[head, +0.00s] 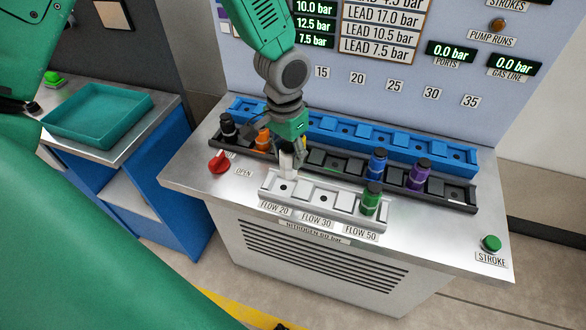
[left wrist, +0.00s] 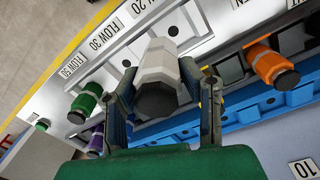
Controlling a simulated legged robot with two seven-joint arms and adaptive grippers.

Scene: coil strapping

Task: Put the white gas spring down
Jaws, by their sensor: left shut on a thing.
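The white gas spring (head: 287,164) is gripped by my left gripper (head: 288,148). In the left wrist view, my left gripper (left wrist: 163,100) has its two fingers on either side of the white spring (left wrist: 158,65), whose dark end faces the camera. The spring is over the back edge of the light rack (head: 312,203) marked FLOW 20, FLOW 30 and FLOW 50, near the FLOW 20 place. The FLOW 20 and FLOW 30 sockets look empty. The green spring (head: 371,197) stands at FLOW 50. Whether the white spring's lower end touches anything cannot be told.
A dark rack (head: 457,197) behind holds black, orange, blue (head: 377,162) and purple (head: 419,174) springs. A blue rack (head: 405,150) lies behind it. A red knob (head: 219,162) is left, a green STROKE button (head: 491,243) right. A teal tray (head: 97,113) sits on the side bench.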

